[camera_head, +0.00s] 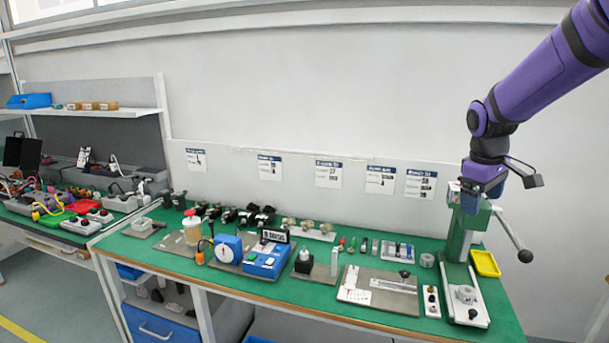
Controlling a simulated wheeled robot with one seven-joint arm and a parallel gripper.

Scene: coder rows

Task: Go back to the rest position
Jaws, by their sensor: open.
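My purple arm reaches in from the upper right, and my gripper (482,191) points down at the top of a green-and-white lever press (459,236). The gripper is open, but its fingertips are small and partly merge with the press head, so I cannot tell whether they touch it. The press lever (511,232) slants down to the right and ends in a black ball knob. A round grey part (466,294) sits on the press's pale base plate.
The green workbench (325,297) carries a yellow tray (485,263) right of the press, a grey fixture plate (379,291), a blue device (265,260) and a blue dial unit (228,247). A white wall (330,90) stands behind. The space above the bench's middle is clear.

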